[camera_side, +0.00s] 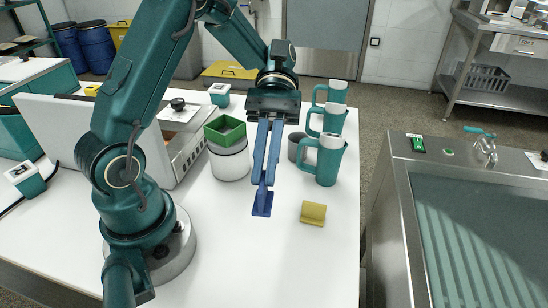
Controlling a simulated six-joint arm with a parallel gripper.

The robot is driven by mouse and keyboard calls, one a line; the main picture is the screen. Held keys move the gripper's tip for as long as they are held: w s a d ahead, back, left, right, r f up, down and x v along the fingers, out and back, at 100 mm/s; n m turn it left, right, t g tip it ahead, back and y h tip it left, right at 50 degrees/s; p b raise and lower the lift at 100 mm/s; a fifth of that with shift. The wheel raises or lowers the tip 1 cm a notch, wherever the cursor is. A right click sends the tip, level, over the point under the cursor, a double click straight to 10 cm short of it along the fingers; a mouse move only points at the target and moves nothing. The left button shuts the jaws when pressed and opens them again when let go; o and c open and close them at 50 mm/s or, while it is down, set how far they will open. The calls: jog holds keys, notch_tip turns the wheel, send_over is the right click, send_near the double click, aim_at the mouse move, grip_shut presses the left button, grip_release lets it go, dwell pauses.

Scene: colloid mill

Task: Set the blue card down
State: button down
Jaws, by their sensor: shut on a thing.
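The blue card (262,206) hangs below the blue fingers of my gripper (264,183). My gripper points down and is shut on the card near its top. The card looks roughly upright. I cannot tell whether its lower edge touches the white table (225,245) or is just above it.
A small yellow block (313,213) lies right of the card. Several teal mugs, one at the front (325,160), and a grey cup (297,147) stand behind it. A green box (225,131) sits on a white canister (230,163) at left. The table's front is clear.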

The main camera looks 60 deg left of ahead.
jog(key=w+a+f+n+t+h, duration=0.2)
jog(key=w+a+n+t, duration=0.1)
jog(key=x, duration=0.4)
jog(key=w+f+x, duration=0.1)
jog(key=x, duration=0.3)
jog(key=w+x, duration=0.1)
jog(key=x, duration=0.3)
jog(key=shift+d+f, duration=0.5)
jog(key=shift+d, duration=0.05)
jog(key=shift+f, duration=2.05)
jog(key=c, duration=1)
grip_release()
jog(key=shift+f, duration=0.1)
